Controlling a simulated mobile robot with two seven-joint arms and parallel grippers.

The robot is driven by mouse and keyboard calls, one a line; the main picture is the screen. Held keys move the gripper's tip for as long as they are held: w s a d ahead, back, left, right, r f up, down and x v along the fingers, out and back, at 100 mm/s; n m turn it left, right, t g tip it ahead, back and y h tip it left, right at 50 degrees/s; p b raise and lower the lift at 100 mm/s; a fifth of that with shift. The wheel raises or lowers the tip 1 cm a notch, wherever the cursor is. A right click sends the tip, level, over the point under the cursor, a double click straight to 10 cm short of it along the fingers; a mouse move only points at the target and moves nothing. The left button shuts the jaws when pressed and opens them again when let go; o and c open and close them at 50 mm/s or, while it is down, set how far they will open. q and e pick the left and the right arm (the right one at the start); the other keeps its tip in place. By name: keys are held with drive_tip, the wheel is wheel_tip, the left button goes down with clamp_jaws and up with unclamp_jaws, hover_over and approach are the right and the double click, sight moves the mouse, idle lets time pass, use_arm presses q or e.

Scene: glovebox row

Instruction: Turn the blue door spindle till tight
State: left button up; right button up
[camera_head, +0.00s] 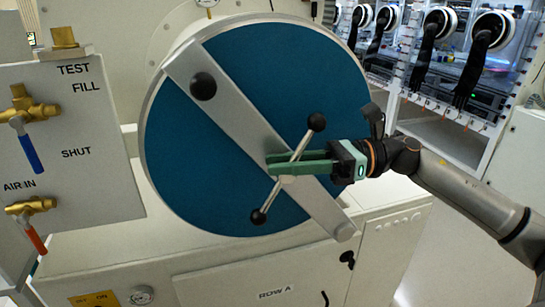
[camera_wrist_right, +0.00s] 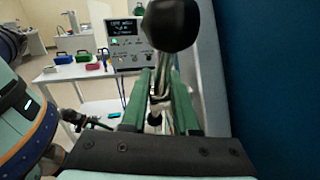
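The round blue door (camera_head: 225,155) has a pale diagonal bar (camera_head: 228,98) across its face. Near the bar's lower part sits the spindle handle (camera_head: 272,194), a tilted silver rod with a black ball at each end. One ball is upper right, the other lower left. My right gripper (camera_head: 280,164) reaches in from the right, its green fingers across the rod near the hub. In the right wrist view the fingers (camera_wrist_right: 161,95) lie close on both sides of the rod, below a large black ball (camera_wrist_right: 171,24). Contact at the fingertips is partly hidden.
A valve panel (camera_head: 95,155) with brass valves stands left of the door. Another black knob (camera_head: 203,86) sticks out from the diagonal bar's upper end. Glovebox windows with black gloves (camera_head: 480,65) are at the upper right. A white cabinet (camera_head: 255,265) lies below the door.

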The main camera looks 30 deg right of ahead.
drive_tip(key=shift+p+x, duration=0.35)
drive_tip(key=shift+x, duration=0.7)
clamp_jaws()
idle(0.9)
